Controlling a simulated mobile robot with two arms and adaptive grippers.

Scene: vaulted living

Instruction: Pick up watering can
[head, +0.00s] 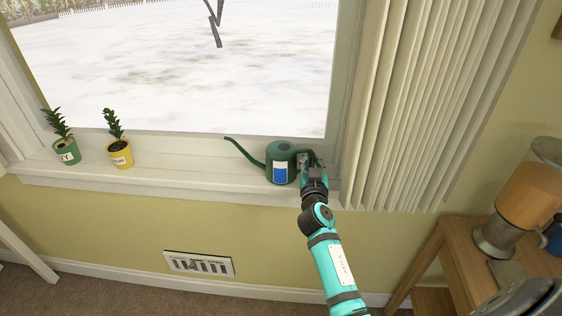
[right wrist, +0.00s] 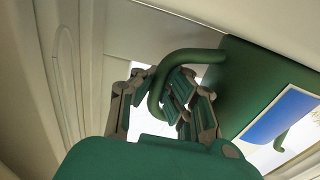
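The green watering can (head: 281,165) with a blue and white label is upright at the right end of the windowsill, its long spout pointing left. My right gripper (head: 308,160) is at the can's right side, where the handle is. In the right wrist view, the can's body (right wrist: 240,80) fills the right side. Its curved handle (right wrist: 157,95) passes between the two fingers of my right gripper (right wrist: 162,88), which look closed against it. Part of the handle is hidden by the fingers. My left gripper is not in view.
The white windowsill (head: 200,165) also holds a yellow pot (head: 120,156) and a green pot (head: 67,153) with plants, well to the left. Blinds (head: 420,100) hang close on the right. A wooden table (head: 455,250) with a lamp-like object (head: 530,190) stands at right.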

